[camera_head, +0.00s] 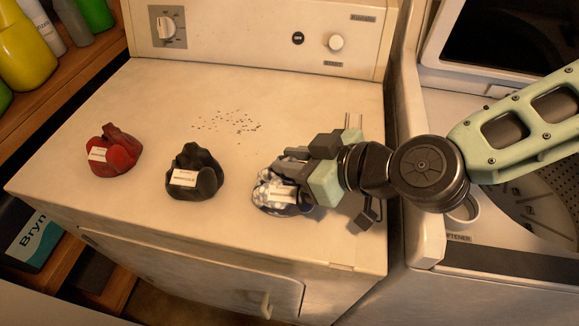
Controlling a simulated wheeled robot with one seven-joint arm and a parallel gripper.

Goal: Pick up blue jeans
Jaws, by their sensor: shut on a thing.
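A crumpled blue-and-white patterned bundle (268,197) sits on the dryer top at the right of a row of three. It is the only bluish bundle, so it best fits the blue jeans. It carries a pale label too small to read. My gripper (290,173) reaches in from the right and is shut on this bundle. The fingers and wrist hide its upper right side. The bundle appears to be still at the surface; I cannot tell whether it is lifted.
A black bundle (207,181) and a red bundle (122,158), both labelled, lie to the left on the dryer top (240,90). Dark specks lie behind them. An open washer (535,215) stands right. Bottles (25,45) stand on the left shelf.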

